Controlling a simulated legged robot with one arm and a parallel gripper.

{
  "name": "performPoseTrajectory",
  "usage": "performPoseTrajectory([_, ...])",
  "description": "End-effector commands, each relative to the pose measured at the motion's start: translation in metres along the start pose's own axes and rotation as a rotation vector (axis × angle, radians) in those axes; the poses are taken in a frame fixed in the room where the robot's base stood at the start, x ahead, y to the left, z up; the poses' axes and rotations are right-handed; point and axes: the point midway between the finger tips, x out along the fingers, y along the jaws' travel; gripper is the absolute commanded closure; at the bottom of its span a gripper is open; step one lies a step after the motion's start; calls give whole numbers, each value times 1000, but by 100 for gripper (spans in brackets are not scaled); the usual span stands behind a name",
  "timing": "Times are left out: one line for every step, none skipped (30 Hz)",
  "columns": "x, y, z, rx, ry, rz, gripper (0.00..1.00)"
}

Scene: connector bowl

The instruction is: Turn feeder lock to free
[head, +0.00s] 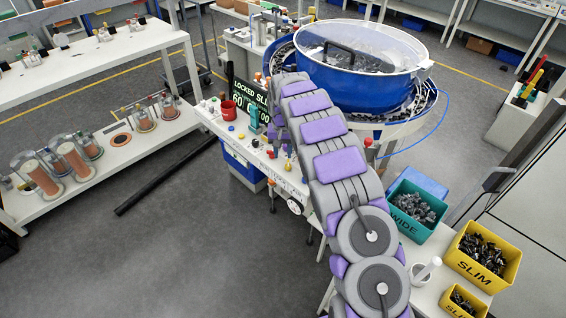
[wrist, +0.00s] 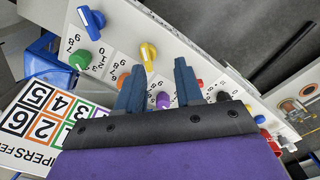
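A dark display (head: 240,95) by the control bench in the head view reads "LOCKED SLI…", partly hidden by my arm. In the wrist view a white panel carries a blue lever knob (wrist: 94,19), a yellow lever knob (wrist: 148,54), and round green (wrist: 80,61) and purple (wrist: 163,100) knobs with number scales. I cannot tell which control is the feeder lock. My gripper (wrist: 158,76) is open, its two dark blue fingers apart over the panel. The purple knob shows between them; contact cannot be told. My arm hides the gripper in the head view.
A blue feeder bowl (head: 345,85) with a clear cover stands behind the bench. Teal (head: 408,228) and yellow (head: 480,270) bins of connectors stand at right. A numbered color card (wrist: 25,150) lies beside the panel.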

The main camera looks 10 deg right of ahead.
Motion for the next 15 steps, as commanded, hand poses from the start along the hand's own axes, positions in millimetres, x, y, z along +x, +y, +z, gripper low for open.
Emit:
performPoseTrajectory([12,4,0,3,-3,-2,64])
performPoseTrajectory([17,6,0,3,-4,-4,64])
performPoseTrajectory([23,8,-1,3,-4,-6,64])
performPoseTrajectory([27,10,-1,3,-5,-7,64])
performPoseTrajectory([30,10,-1,3,-5,-8,64])
performPoseTrajectory([34,10,-1,2,-3,-8,64])
performPoseTrajectory([37,9,-1,2,-3,-7,64])
performPoseTrajectory([39,8,-1,2,-2,-7,64])
performPoseTrajectory([42,6,-1,2,-1,-5,64])
performPoseTrajectory([43,5,-1,2,0,-3,64])
performPoseTrajectory([45,3,-1,1,1,-1,64])
performPoseTrajectory([46,2,0,1,1,0,64])
performPoseTrajectory([47,1,0,1,1,1,64])
performPoseTrajectory([47,-1,0,1,1,3,64])
performPoseTrajectory([47,-2,0,1,2,4,64])
